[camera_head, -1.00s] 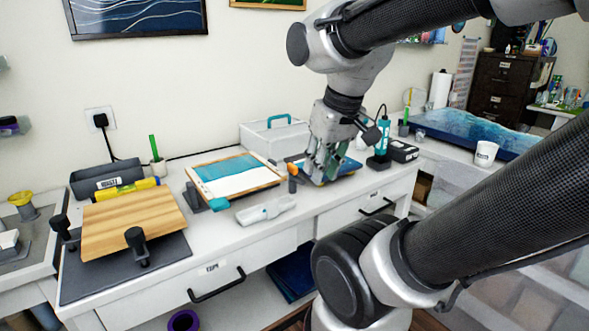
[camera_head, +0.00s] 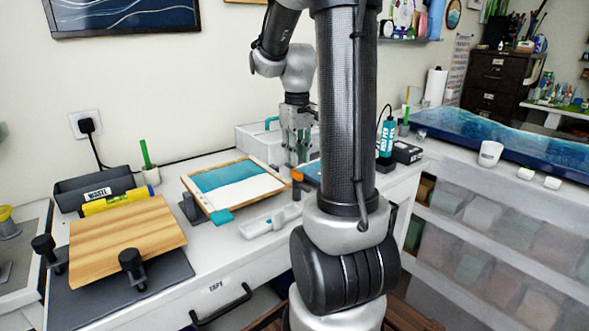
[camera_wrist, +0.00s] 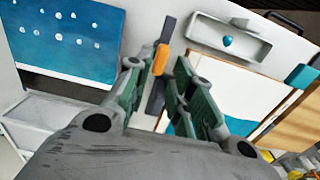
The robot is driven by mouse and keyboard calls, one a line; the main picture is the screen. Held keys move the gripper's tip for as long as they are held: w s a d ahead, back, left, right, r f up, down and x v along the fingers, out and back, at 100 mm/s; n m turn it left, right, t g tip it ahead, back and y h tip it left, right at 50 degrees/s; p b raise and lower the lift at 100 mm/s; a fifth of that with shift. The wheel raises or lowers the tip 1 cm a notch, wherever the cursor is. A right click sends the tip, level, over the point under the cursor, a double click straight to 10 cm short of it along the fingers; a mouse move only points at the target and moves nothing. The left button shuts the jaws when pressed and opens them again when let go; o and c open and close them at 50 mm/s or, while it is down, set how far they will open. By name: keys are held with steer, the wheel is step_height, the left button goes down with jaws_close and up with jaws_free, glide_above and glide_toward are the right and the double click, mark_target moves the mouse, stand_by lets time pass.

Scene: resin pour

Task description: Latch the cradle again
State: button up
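The cradle holds a wood-edged panel (camera_head: 240,188) with a blue and white surface, tilted on dark supports (camera_head: 190,208). A teal tab (camera_head: 222,217) is at its front corner. At its right side is an orange piece (camera_head: 297,174), which looks like the latch. In the wrist view the orange piece (camera_wrist: 161,58) sits on a dark bar, beside the panel (camera_wrist: 220,95). I cannot tell any contact.
A white box (camera_head: 250,138) with a teal handle stands against the wall. A blue board with white dots (camera_wrist: 65,40) lies beside the cradle. A white tray (camera_head: 270,222) lies in front. A teal bottle (camera_head: 387,138) stands to the right. A wooden board (camera_head: 125,240) is at left.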

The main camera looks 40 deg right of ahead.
mark_target(297, 171)
steer(key=shift+f, duration=2.4)
jaws_close()
steer(key=shift+m, duration=0.3)
steer(key=m, duration=0.3)
steer(key=shift+m, duration=1.9)
